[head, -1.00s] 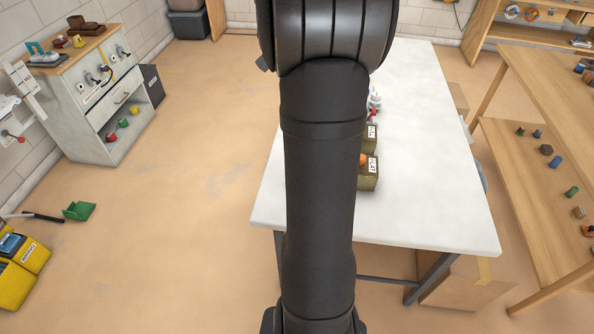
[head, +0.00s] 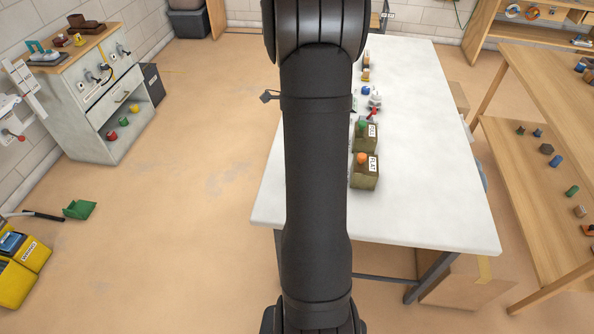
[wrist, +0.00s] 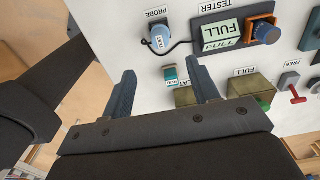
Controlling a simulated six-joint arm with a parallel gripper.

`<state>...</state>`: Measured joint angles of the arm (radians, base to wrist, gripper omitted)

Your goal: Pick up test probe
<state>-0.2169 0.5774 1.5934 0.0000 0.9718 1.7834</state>
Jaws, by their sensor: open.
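The test probe (wrist: 160,39), a short blue and white cylinder, stands on the white table by a PROBE label in the wrist view. A dark cable runs from it to the tester (wrist: 225,35), whose display reads FULL. My gripper (wrist: 160,66) is open, with two blue-grey fingers. The probe appears just beyond the fingertips, roughly in line with the gap between them, and nothing is held. A small teal-green piece (wrist: 170,74) shows between the fingers. In the head view my arm hides the probe and most of the gripper.
Olive boxes stand close by, one labelled FULL (wrist: 255,86). A red-handled item (wrist: 297,95) is to the right. The white table (head: 420,215) is clear at its right and front.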

